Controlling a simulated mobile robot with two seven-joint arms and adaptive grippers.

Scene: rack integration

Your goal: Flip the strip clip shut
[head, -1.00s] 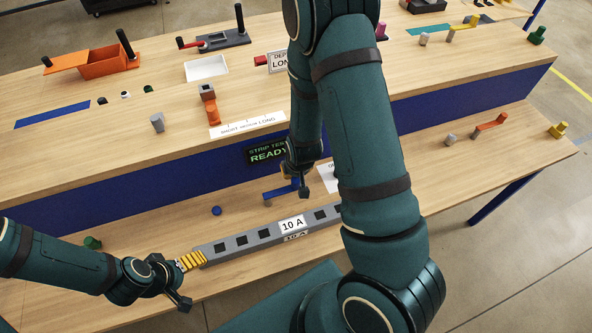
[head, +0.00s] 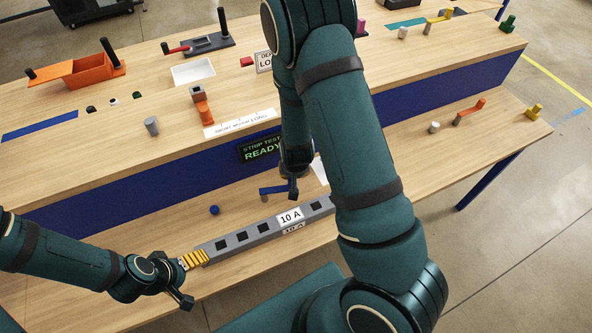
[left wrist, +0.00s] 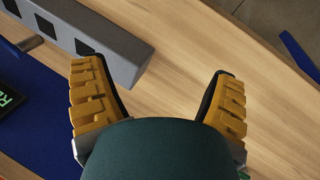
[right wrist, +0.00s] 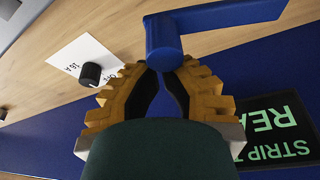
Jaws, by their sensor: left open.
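The blue clip lever (head: 274,190) stands behind the grey strip (head: 252,240) labelled 10 A. In the right wrist view the lever (right wrist: 215,18) has a round blue end right at my right fingertips (right wrist: 166,70). The fingertips are close together there; whether they grip it is unclear. In the head view my right gripper (head: 292,187) is beside the lever, partly hidden by its own arm. My left gripper (head: 193,259) is open at the strip's left end.
A screen (head: 262,148) reading STRIP TEST READY is on the blue panel behind. A white card (right wrist: 85,58) with a black knob (right wrist: 91,73) is near my right gripper. My right arm hides the strip's right end.

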